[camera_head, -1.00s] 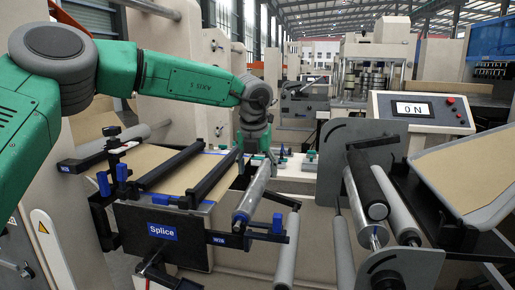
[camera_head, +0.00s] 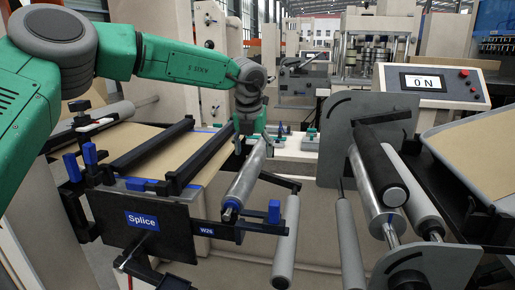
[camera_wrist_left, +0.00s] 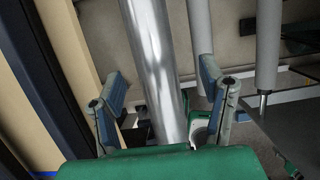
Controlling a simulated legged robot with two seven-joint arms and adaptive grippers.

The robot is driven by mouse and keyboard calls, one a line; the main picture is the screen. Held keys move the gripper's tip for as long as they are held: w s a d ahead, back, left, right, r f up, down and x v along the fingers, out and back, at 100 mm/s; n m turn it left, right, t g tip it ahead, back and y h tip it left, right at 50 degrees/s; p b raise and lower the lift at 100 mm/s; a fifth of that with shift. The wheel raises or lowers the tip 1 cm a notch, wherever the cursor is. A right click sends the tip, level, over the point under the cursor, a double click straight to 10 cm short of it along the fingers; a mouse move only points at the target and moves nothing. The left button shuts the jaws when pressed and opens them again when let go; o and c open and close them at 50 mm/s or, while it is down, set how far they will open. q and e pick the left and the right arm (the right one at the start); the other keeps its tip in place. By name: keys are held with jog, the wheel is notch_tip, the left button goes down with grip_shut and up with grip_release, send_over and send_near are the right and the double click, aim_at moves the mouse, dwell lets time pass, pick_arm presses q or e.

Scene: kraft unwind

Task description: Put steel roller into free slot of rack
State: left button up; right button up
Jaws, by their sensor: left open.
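The steel roller (camera_head: 246,172) is a shiny cylinder on the black rack (camera_head: 250,226) beside the Splice panel. Its near end lies by the W26 label and a blue post. I cannot tell how its far end is supported. My left gripper (camera_head: 251,136) is at the roller's far end, pointing down. In the left wrist view, the open left gripper (camera_wrist_left: 162,92) has one finger on either side of the roller (camera_wrist_left: 155,65), with visible gaps. The free slot cannot be made out clearly. My right gripper is not in view.
Grey rollers (camera_head: 286,245) hang right of the rack. A grey side plate (camera_head: 340,140) with a black roller (camera_head: 380,170) stands further right, below a control panel (camera_head: 432,86) reading ON. Two black bars (camera_head: 150,148) cross the kraft sheet on the left.

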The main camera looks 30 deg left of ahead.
aim_at(247, 160)
pick_arm(q)
jog(key=a+f, duration=0.1)
jog(key=f, duration=0.1)
jog(key=a+f, duration=0.1)
jog(key=shift+w+a+f, duration=0.3)
jog(key=shift+w, duration=0.05)
jog(key=shift+w+d+f, duration=0.2)
jog(key=shift+d+f, duration=0.2)
jog(key=shift+f, duration=0.1)
jog(key=shift+w+d+f, duration=0.15)
jog(key=shift+d+f, duration=0.2)
jog(key=shift+f, duration=0.1)
jog(key=shift+w+d+f, duration=0.2)
jog(key=shift+d+f, duration=0.05)
jog(key=shift+d, duration=0.1)
jog(key=shift+a+f, duration=0.25)
jog(key=shift+a, duration=0.7)
jog(key=c, duration=1.2)
jog(key=shift+d, duration=0.35)
grip_shut()
jog(key=shift+d+r, duration=0.25)
jog(key=shift+r, duration=0.1)
